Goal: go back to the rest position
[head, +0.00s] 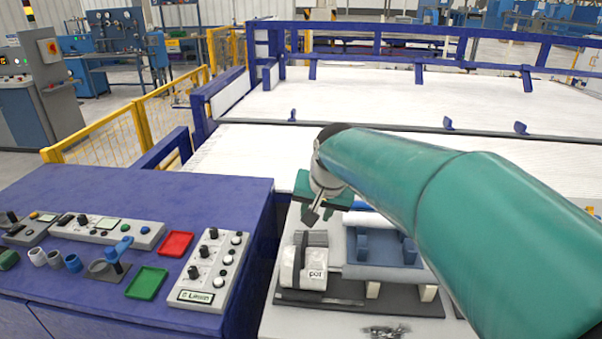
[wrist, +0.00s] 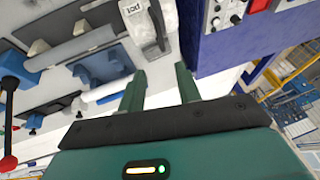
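My gripper (wrist: 161,82) shows in the wrist view with two green fingers spread apart and nothing between them. In the head view, my gripper (head: 312,212) hangs in the air above the grey work table (head: 335,322), partly hidden by my green arm. A white pipe (head: 366,218) lies behind a blue holder (head: 385,246) on the table; my arm hides its right part. In the wrist view, a grey pipe (wrist: 82,46) lies near the upper left, and the white pipe (wrist: 104,91) lies beyond the blue holder (wrist: 103,66).
A white labelled block (head: 303,268) with a dark strap stands below my gripper. A blue console (head: 100,205) with control boxes, a red tray (head: 175,244) and a green tray (head: 147,283) is at left. Blue rails (head: 400,28) and white conveyor beds (head: 375,97) lie behind.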

